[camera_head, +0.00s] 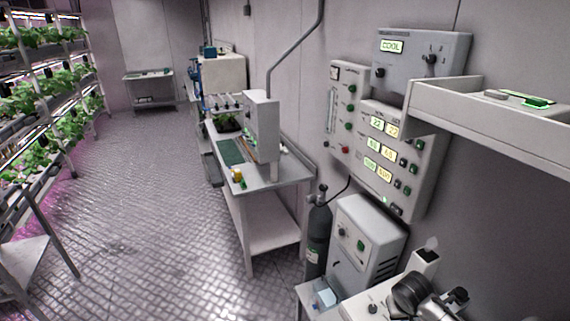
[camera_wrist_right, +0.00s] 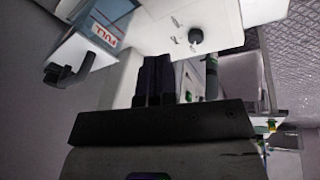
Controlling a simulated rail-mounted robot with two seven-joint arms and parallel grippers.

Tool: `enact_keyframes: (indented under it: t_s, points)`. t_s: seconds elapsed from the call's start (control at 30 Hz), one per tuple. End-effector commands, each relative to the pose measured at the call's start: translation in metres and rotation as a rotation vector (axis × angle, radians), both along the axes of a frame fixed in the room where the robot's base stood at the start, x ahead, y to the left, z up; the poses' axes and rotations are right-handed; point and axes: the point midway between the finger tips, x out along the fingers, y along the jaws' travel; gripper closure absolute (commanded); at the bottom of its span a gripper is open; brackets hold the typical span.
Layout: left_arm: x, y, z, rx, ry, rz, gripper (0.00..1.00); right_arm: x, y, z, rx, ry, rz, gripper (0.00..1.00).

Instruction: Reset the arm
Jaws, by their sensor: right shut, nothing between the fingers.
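My right gripper (camera_wrist_right: 157,62) shows in the right wrist view. Its two dark fingers are shut side by side, with nothing visible between them. They lie in front of a white surface. A bluish box with a red "FULL" label (camera_wrist_right: 104,35) is up and to the left of the fingers, apart from them. A round black knob (camera_wrist_right: 196,35) on a white surface is up and to the right. My left gripper is in neither view. In the head view I cannot make out my right gripper's fingertips.
A control panel (camera_head: 374,155) and a shelf (camera_head: 450,118) are on the right wall. Below stand a gas cylinder (camera_head: 318,240) and a grey unit (camera_head: 350,243). A workbench (camera_head: 285,178) stands further back. Plant racks (camera_head: 70,165) line the left. The metal floor (camera_head: 140,215) between is clear.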

Motion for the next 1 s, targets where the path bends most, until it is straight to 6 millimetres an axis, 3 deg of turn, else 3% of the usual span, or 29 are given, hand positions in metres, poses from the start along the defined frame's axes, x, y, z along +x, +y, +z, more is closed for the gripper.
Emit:
enact_keyframes:
  t_s: [0.03, 0.1, 0.2, 0.3, 0.43, 0.67, 0.87, 1.0]
  points:
    - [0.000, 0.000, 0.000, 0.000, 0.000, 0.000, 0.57, 0.009, 0.019, 0.031, -0.036, -0.072, 0.134, 1.00]
    - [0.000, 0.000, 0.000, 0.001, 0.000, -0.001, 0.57, 0.017, 0.044, 0.073, -0.093, -0.172, 0.294, 1.00]
    - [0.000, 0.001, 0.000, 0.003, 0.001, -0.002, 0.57, 0.011, 0.082, 0.120, -0.164, -0.310, 0.477, 1.00]
    - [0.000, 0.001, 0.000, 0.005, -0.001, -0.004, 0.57, -0.015, 0.113, 0.147, -0.199, -0.435, 0.584, 1.00]
    - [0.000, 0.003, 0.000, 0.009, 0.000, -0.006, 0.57, -0.066, 0.134, 0.160, -0.177, -0.565, 0.593, 1.00]
    - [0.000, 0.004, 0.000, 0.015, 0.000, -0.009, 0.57, -0.156, 0.130, 0.137, -0.056, -0.624, 0.453, 1.00]
    - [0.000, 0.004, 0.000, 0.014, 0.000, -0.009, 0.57, -0.233, 0.121, 0.081, 0.056, -0.502, 0.337, 1.00]
    - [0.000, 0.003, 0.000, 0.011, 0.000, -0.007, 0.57, -0.282, 0.118, 0.032, 0.107, -0.358, 0.272, 1.00]
